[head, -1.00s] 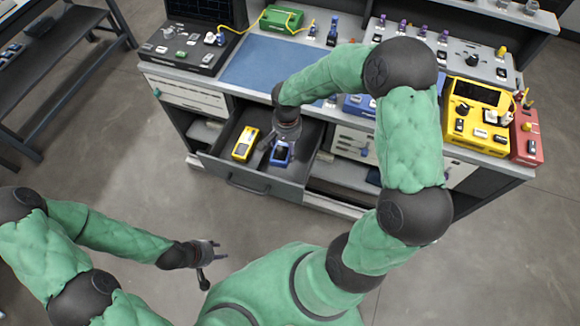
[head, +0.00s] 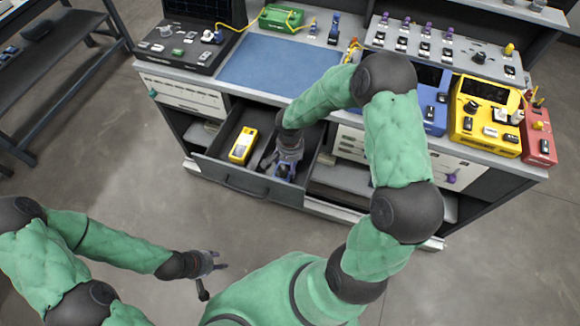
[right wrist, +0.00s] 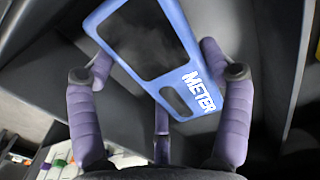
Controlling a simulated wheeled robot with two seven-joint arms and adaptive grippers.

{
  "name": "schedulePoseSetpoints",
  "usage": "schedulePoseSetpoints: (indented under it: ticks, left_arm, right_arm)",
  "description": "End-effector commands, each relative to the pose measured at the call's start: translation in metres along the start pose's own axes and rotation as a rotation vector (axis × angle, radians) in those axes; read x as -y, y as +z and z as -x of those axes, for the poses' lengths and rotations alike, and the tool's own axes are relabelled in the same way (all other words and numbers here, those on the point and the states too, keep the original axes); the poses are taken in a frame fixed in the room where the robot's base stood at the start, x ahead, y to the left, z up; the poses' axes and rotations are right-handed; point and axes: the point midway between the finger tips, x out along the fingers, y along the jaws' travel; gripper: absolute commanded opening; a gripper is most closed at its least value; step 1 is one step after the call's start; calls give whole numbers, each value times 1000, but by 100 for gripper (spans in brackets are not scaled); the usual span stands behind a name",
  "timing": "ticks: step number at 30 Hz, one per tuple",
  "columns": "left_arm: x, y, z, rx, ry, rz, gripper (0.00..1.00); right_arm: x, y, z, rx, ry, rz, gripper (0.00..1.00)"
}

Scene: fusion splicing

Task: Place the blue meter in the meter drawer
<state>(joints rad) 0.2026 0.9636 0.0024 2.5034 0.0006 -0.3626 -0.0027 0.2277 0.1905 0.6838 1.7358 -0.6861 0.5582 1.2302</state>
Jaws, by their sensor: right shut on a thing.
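The blue meter (right wrist: 150,40) is between the purple fingers of my right gripper (right wrist: 165,95) in the right wrist view, its dark screen and METER label showing. In the head view my right gripper (head: 286,164) is inside the open meter drawer (head: 222,173), on its right side, shut on the blue meter (head: 284,172), which is mostly hidden by the fingers. I cannot tell whether the meter touches the drawer floor. My left gripper (head: 212,268) is open and empty, low over the floor, away from the bench.
A yellow meter (head: 243,145) lies in the left part of the drawer. The bench above holds a blue mat (head: 265,65), a green box (head: 282,18), a blue device (head: 432,95), a yellow device (head: 485,110) and a red device (head: 540,140).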

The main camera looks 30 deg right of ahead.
Motion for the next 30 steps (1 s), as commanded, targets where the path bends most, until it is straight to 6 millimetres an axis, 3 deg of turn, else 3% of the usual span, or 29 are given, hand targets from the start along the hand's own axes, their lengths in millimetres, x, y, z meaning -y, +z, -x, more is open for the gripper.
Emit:
schedulePoseSetpoints:
  ticks: [2, 14, 15, 17, 30]
  left_arm:
    - [2, 0, -6, 0, 0, 0, 40]
    - [3, 0, -8, 0, 0, 0, 40]
    - [3, 0, -8, 0, 0, 0, 40]
    - [3, 0, -7, 0, 0, 0, 40]
    - [2, 0, -5, 0, 0, 0, 40]
  right_arm:
    - [0, -1, -10, -1, 0, 0, 35]
    - [0, -1, -13, -2, -1, 0, 35]
    - [0, 0, -13, -1, 0, 1, 85]
    - [0, 0, -12, -1, 0, 1, 100]
    - [0, 0, -10, -1, 0, 1, 100]
